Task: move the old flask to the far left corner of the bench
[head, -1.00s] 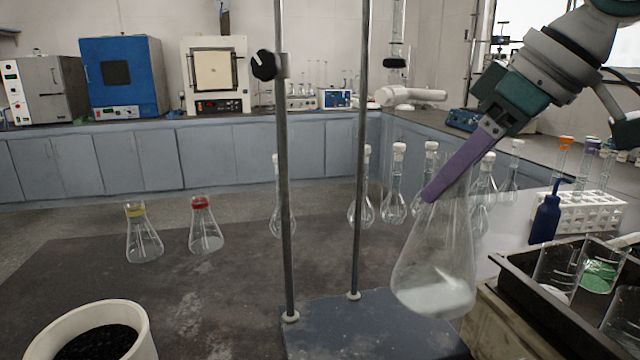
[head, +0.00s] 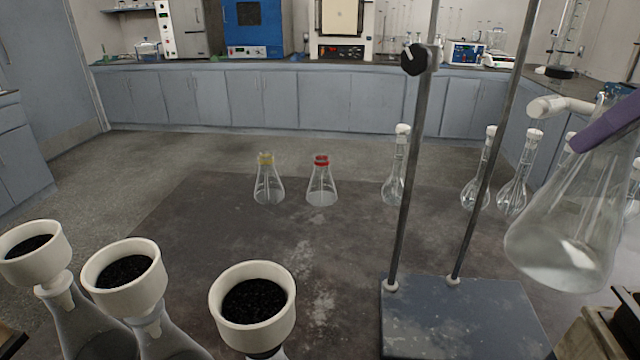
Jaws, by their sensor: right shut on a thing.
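A large clear conical flask (head: 565,240) with whitish contents at its bottom hangs at the right of the head view. My right gripper (head: 584,140), with a purple finger, is shut on its neck and holds it in the air above the bench, to the right of the stand. The flask's top is partly hidden by the finger. I take this to be the old flask; no label shows. The dark bench (head: 190,225) has its far left corner bare. My left gripper is not in view.
A stand with two upright rods on a blue-grey base (head: 460,320) is left of the held flask. Two small flasks, yellow-banded (head: 268,185) and red-banded (head: 321,188), stand near the far edge. Several volumetric flasks (head: 394,185) stand right of them. White funnels (head: 125,278) with black grains fill the near left.

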